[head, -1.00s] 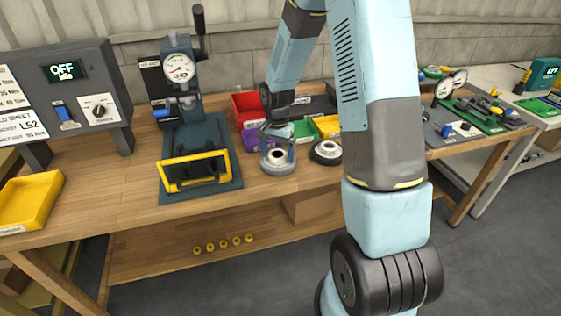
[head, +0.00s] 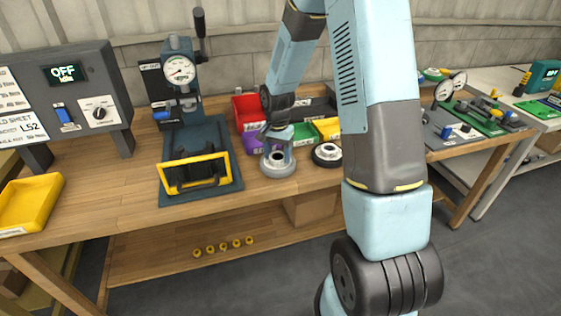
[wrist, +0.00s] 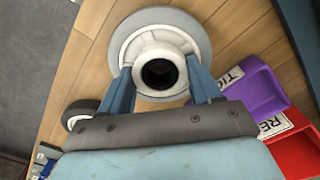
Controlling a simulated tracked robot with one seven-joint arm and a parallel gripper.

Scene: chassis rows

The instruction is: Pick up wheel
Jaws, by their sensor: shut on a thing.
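A grey wheel (head: 278,165) with a pale hub and a dark centre hole lies flat on the wooden bench, near the front edge. It fills the upper middle of the wrist view (wrist: 190,30). My gripper (wrist: 160,80) is over the wheel, its two blue fingers on either side of the raised hub, shut on it. In the head view my gripper (head: 277,148) reaches down onto the wheel from above. A second wheel with a dark tyre (head: 327,155) lies just to the right; its edge shows in the wrist view (wrist: 78,112).
Red (head: 247,108), purple (head: 255,140), green and yellow bins (head: 328,127) stand behind the wheel. A press with a gauge (head: 180,75) and a yellow-framed fixture (head: 195,172) is to the left. A yellow tray (head: 30,203) sits at the far left.

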